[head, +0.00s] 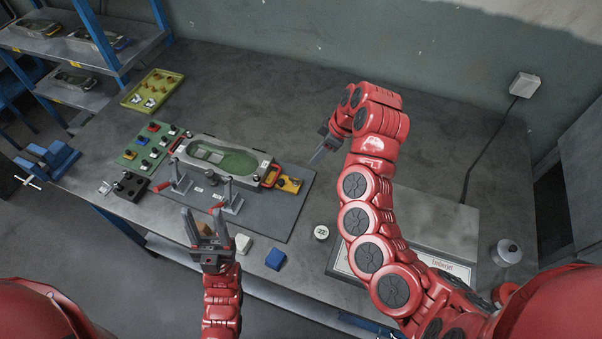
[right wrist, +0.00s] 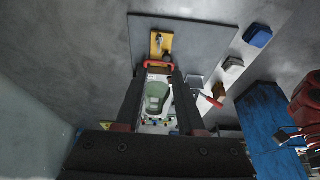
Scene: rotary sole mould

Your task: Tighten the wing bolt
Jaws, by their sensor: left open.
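The sole mould (head: 222,158), with a green sole-shaped cavity, lies on a dark grey base plate (head: 270,222). At its right end is a yellow block (head: 291,185) with a small dark fitting on it; I cannot make out clearly whether this is the wing bolt. The yellow block also shows in the right wrist view (right wrist: 154,44), beyond the red handle. My left gripper (head: 203,212) is open in front of the plate, fingers pointing up in the picture. My right gripper (head: 317,158) is open and apart from the block, up and right of it; its fingers (right wrist: 158,100) frame the mould in the wrist view.
A blue block (head: 275,259), a white block (head: 243,243) and a round tin (head: 321,232) lie in front. The back of the table is clear.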

